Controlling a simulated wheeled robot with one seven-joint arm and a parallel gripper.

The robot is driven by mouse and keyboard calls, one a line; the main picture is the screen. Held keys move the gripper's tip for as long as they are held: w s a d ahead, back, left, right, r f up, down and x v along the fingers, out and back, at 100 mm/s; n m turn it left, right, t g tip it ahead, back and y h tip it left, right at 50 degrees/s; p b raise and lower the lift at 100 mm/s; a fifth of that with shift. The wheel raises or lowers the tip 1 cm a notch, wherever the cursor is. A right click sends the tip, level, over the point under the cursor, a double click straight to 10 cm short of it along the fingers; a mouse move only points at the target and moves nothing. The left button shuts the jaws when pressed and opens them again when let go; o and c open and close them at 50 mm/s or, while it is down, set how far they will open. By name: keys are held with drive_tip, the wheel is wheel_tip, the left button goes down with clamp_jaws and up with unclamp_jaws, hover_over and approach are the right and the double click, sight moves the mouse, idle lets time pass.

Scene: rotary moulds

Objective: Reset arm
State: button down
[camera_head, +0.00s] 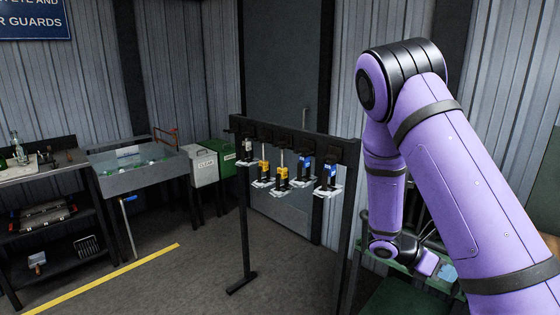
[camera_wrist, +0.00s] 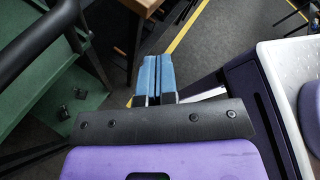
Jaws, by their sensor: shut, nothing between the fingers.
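My purple arm (camera_head: 440,165) fills the right side of the head view, bent at a high black elbow with the forearm hanging down. Its wrist end (camera_head: 425,262) is low, beside a green surface, and partly hidden behind the upper arm. In the wrist view my gripper (camera_wrist: 157,62) shows its two blue fingers side by side and shut, with nothing between them. The fingers point over dark floor.
A dark rack (camera_head: 325,134) holds several hanging blue and yellow tools left of my arm. A grey sink (camera_head: 140,177), bins (camera_head: 202,167) and a dark shelf bench (camera_head: 45,225) stand farther left. A green structure (camera_wrist: 60,98) is close on the left in the wrist view.

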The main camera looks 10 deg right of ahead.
drive_tip(key=s+a+r+m+t+y, duration=0.3)
drive_tip(key=s+a+r+m+y, duration=0.1)
drive_tip(key=r, duration=0.6)
drive_tip(key=s+a+r+m+t+y, duration=0.4)
drive_tip(key=s+a+r+m, duration=0.3)
drive_tip(key=s+r+m, duration=0.1)
drive_tip(key=s+a+r+m+t+y, duration=0.3)
drive_tip(key=s+a+r+m+y, duration=0.1)
drive_tip(key=r, duration=0.7)
drive_tip(key=shift+s+a+r+m, duration=0.35)
drive_tip(key=shift+s+a+m, duration=0.4)
drive_tip(key=shift+s+m, duration=0.5)
drive_tip(key=shift+w, duration=0.1)
